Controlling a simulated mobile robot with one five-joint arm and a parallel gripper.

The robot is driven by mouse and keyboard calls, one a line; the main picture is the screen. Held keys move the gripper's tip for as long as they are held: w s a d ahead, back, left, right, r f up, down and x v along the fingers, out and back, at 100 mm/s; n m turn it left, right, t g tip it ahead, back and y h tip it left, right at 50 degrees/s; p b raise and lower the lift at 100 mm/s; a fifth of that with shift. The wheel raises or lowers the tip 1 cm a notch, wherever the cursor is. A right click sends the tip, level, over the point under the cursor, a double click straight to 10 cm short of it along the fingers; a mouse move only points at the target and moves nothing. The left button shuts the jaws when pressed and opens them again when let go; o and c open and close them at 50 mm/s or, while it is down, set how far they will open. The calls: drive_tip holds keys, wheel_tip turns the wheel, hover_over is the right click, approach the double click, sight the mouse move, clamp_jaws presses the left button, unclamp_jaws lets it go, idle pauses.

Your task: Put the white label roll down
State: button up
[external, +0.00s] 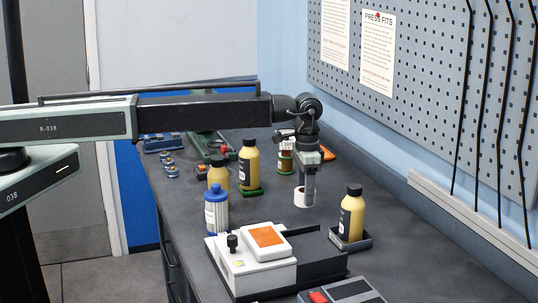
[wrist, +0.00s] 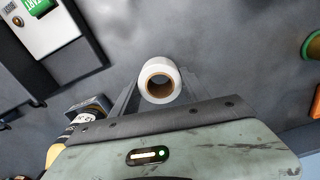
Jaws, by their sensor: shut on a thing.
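The white label roll (external: 301,199) is a short white ring with a brown core. It shows in the external view at the lower end of my gripper (external: 305,188), at or just above the dark bench top. In the wrist view the roll (wrist: 159,81) shows its round opening toward the camera. My gripper (wrist: 158,92) is shut on it, with a finger on each side. I cannot tell whether the roll touches the bench.
A yellow bottle in a dark tray (external: 352,215) stands to the right. A white device with an orange panel (external: 262,243) is in front. A blue-capped bottle (external: 216,210) and yellow bottles (external: 249,165) stand left. Bare bench (external: 393,212) lies right of the tray, below a pegboard (external: 430,85).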

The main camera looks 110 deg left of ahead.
drive_tip(key=shift+w+a, duration=0.1)
drive_tip(key=f+b, duration=0.4)
drive_tip(key=shift+w+a, duration=0.1)
drive_tip(key=shift+w, duration=0.1)
drive_tip(key=shift+r, duration=0.2)
drive_tip(key=shift+f, duration=0.15)
drive_tip(key=o, duration=1.5)
wheel_tip(320, 180, up, 13)
drive_tip(key=p, duration=1.2)
drive_tip(key=shift+f+p, duration=0.2)
drive_tip(key=shift+p, duration=0.15)
drive_tip(key=shift+f, duration=0.1)
